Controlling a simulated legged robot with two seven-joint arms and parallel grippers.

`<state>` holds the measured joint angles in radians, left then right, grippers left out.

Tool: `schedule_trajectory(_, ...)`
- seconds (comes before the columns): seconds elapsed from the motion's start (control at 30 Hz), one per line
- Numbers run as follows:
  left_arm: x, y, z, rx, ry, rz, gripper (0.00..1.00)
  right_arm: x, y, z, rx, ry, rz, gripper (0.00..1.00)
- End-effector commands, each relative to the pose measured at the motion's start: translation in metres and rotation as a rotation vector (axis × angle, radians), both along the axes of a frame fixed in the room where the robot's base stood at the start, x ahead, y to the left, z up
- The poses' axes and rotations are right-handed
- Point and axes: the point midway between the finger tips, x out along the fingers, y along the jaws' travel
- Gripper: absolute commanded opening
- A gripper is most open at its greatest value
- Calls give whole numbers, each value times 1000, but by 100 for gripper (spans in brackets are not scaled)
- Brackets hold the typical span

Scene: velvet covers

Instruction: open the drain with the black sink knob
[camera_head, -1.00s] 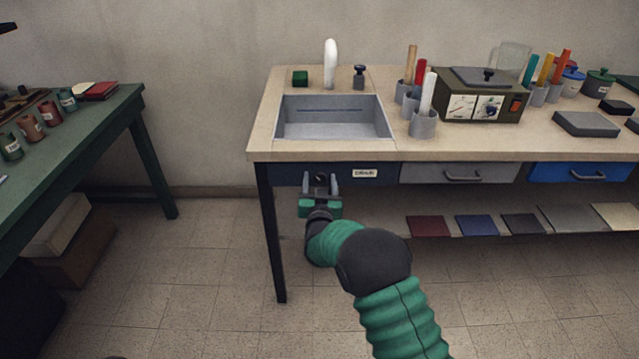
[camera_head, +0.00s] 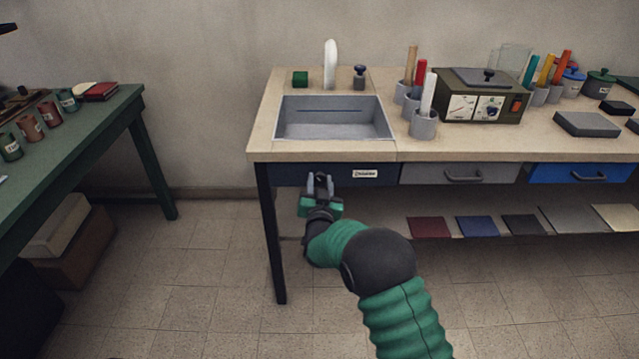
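The sink (camera_head: 335,133) is a grey rectangular basin set in the worktop, with a thin blue line on its back wall. The black sink knob (camera_head: 320,179) is on the dark blue front panel (camera_head: 285,174) below the basin, beside a white label. It is mostly hidden by my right gripper (camera_head: 320,184). The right gripper's two grey fingers are drawn close together on either side of the knob and appear shut on it; the exact contact is too small to see. The gripper's body is slightly tilted. My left gripper is not in view.
A white faucet (camera_head: 331,62), a green block (camera_head: 300,79) and a dark-topped knob on a grey base (camera_head: 359,77) stand behind the sink. Grey cups and a dark appliance (camera_head: 482,97) are to the right. A table leg (camera_head: 271,235) stands left of my arm.

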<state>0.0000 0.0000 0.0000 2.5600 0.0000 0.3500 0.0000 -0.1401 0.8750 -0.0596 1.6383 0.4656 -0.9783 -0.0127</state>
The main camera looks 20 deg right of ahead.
Motion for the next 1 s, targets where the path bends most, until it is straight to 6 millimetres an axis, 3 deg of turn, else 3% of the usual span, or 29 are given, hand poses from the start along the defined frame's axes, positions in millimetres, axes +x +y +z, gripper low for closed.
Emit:
schedule_trajectory(0.17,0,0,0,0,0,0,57,0,0,0,0,1,0,57)
schedule_trajectory(0.53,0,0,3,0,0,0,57,-8,3,1,0,3,1,57)
schedule_trajectory(0.67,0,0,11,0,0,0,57,-33,11,3,0,5,2,57)
schedule_trajectory(1.0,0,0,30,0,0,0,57,-127,38,0,-1,6,3,57)
